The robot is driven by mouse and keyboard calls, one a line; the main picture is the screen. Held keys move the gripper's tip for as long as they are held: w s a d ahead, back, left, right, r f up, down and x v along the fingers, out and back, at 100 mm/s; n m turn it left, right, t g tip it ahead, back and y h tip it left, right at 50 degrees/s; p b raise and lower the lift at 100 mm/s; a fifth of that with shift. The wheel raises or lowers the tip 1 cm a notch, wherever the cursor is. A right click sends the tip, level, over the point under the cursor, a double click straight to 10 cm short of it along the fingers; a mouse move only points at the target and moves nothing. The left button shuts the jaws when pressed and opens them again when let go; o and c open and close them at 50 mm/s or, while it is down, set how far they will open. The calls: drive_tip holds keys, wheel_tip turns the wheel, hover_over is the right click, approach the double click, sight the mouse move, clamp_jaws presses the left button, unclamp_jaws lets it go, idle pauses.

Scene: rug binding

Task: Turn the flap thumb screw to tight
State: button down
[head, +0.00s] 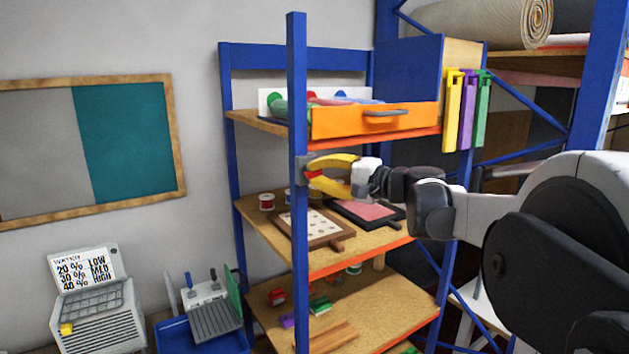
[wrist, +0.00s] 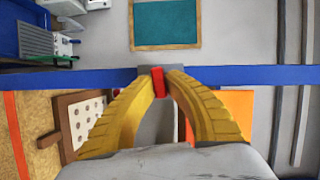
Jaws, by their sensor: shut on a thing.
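The flap thumb screw is a small red piece (wrist: 158,84) on a grey block (wrist: 172,71) fixed to the blue front post of the shelf rack. In the head view the red piece (head: 314,174) shows between the yellow fingertips, beside the grey block (head: 303,169). My gripper (head: 318,171) reaches in from the right, its yellow fingers closed around the red piece. In the wrist view my gripper (wrist: 158,84) has one fingertip on each side of the red piece. The scale or mark for tight is not visible in either view.
The blue post (head: 298,240) stands in front of the shelves. An orange drawer (head: 375,119) is above my gripper, and a board with holes (head: 309,226) lies on the shelf below. Yellow, purple and green clips (head: 467,110) hang at the right. Free space lies left of the post.

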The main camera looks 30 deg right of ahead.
drive_tip(key=shift+m+t+b, duration=0.3)
drive_tip(key=shift+m+b, duration=0.15)
drive_tip(key=shift+m, duration=0.25)
drive_tip(key=c, duration=1.4)
unclamp_jaws()
drive_tip(key=v, duration=1.2)
drive_tip(key=shift+d+f, duration=0.1)
drive_tip(key=shift+f, duration=0.1)
drive_tip(key=shift+w, duration=0.1)
